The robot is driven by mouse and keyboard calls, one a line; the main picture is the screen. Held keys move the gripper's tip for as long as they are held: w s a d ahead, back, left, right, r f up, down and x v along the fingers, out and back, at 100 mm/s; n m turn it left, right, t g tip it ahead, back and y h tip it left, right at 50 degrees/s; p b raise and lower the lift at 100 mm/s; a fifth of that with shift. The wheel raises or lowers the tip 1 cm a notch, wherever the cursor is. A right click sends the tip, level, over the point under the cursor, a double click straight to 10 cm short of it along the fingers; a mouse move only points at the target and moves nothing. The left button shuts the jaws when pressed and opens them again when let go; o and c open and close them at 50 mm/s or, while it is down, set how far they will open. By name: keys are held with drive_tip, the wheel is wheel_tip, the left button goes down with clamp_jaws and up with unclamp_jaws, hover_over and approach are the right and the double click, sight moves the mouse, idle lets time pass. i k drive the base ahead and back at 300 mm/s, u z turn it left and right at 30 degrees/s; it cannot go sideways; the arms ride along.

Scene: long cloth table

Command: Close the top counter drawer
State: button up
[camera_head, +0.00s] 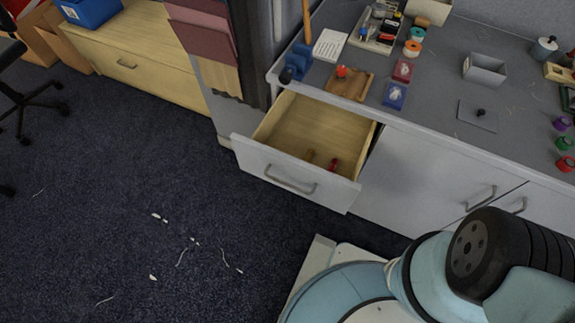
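The top counter drawer (297,185) is open, pulled well out from under the grey counter toward the floor space at the left. It has a white front, a metal bar handle (290,181) and a pale wood inside. A small red item (333,165) and a small yellowish item (309,156) lie on its floor near the front. My gripper is not in view. Only part of my arm shows at the bottom right, apart from the drawer in the picture.
The grey counter (440,115) holds a wooden tray (349,84), small boxes, tape rolls and a grey bin (485,70). White cabinet doors (430,185) stand right of the drawer. A wooden cabinet (140,60) is at upper left. Dark carpet with white scraps (156,216) is otherwise open.

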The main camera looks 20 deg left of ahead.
sight(296, 123)
drive_tip(key=u, duration=2.75)
drive_tip(key=k, duration=0.7)
drive_tip(key=z, duration=0.65)
drive_tip(key=i, duration=0.95)
drive_tip(key=z, duration=0.1)
